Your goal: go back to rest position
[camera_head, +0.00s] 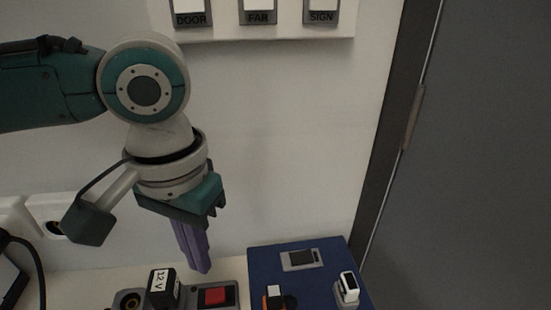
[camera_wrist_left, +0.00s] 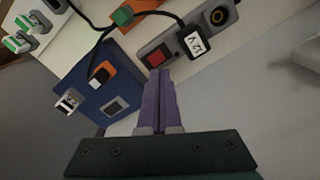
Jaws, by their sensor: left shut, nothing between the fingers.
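My left gripper (camera_head: 203,268) points down in front of the white wall in the head view, with its purple fingers together and nothing between them. Its fingers also show in the left wrist view (camera_wrist_left: 159,72), shut and empty. They appear above the counter, near a grey panel with a red switch (camera_head: 215,296) and a black 12 V plug (camera_head: 163,288). I cannot tell the exact gap to these. My right gripper is in neither view.
Labelled wall switches (camera_head: 258,18) are above. A grey door (camera_head: 470,170) is at right. A black cable (camera_wrist_left: 92,45) shows in the wrist view.

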